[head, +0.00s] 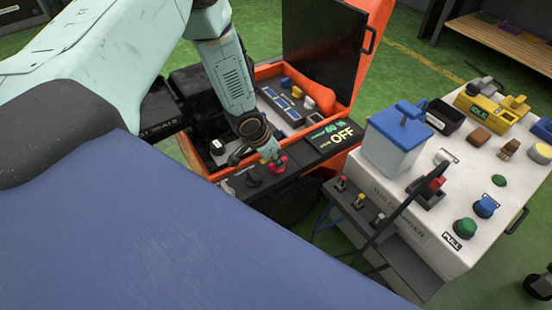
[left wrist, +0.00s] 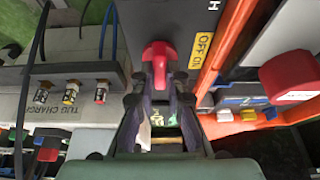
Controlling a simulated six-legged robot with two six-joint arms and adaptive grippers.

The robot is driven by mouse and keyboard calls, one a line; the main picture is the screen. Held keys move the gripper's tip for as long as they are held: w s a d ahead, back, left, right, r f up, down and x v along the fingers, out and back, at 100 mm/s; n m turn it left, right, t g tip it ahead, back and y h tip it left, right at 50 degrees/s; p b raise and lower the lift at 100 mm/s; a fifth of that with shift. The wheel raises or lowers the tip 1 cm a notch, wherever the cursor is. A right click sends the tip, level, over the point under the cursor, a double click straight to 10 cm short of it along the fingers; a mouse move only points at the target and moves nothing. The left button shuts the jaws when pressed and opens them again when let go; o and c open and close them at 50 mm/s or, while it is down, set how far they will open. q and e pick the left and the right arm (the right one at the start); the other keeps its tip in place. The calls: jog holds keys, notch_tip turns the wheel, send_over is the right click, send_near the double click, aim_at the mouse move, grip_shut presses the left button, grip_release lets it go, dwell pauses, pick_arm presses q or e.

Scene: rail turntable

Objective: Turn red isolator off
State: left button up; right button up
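The red isolator (head: 278,162) is a red handle on the dark front panel of the orange machine. In the left wrist view its red handle (left wrist: 158,58) stands between the fingertips, left of a yellow "OFF ON" label (left wrist: 202,50). My left gripper (head: 268,154) is at the isolator from above. In the left wrist view its fingers (left wrist: 161,85) close in on both sides of the handle and appear to touch it. The exact contact is dark and partly hidden. My right gripper is in neither view.
A display (head: 334,136) reading "OFF" and 60 % sits right of the isolator. The orange machine's lid (head: 325,40) stands open behind. A white tug charger (head: 425,205) with buttons, a blue-lidded box (head: 396,140) and a cable stands close on the right. Small levers (head: 358,201) are in front.

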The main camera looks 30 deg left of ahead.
pick_arm(q)
grip_shut()
